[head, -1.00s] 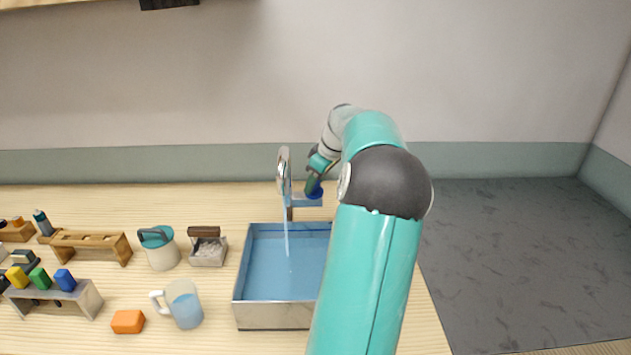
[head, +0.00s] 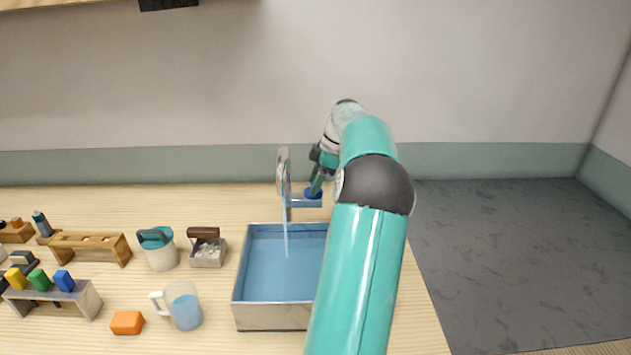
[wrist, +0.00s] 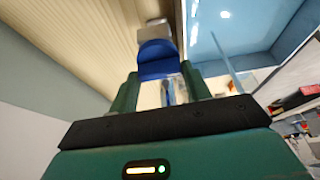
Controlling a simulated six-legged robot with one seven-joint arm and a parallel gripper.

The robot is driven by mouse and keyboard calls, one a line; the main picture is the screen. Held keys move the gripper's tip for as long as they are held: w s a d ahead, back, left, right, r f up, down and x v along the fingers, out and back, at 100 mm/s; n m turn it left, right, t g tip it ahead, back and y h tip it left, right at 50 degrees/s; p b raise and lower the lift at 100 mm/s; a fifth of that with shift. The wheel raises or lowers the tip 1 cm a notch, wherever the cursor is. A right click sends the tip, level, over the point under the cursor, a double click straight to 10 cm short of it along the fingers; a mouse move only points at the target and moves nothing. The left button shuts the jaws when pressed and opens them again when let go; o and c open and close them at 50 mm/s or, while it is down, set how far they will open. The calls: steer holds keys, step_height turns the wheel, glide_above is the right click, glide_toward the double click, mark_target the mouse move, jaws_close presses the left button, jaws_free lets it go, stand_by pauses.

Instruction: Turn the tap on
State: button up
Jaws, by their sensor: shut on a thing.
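The silver tap (head: 283,170) stands at the back of the sink (head: 240,300). A thin stream of water (head: 285,238) falls from its spout into the sink, where blue water lies. The blue tap handle (head: 312,194) is to the right of the spout; it also shows in the wrist view (wrist: 157,58). My gripper (head: 317,180) is at the handle from above, its green fingers (wrist: 160,88) on either side of it and shut on it. My arm hides the sink's right side.
Wooden racks (head: 85,247) stand farther left. The table between the jug and sink is clear.

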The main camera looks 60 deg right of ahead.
stand_by(0.3)
steer(key=o, duration=1)
steer(key=v, duration=1.3)
steer(key=shift+s+r, duration=0.15)
steer(key=shift+r, duration=0.2)
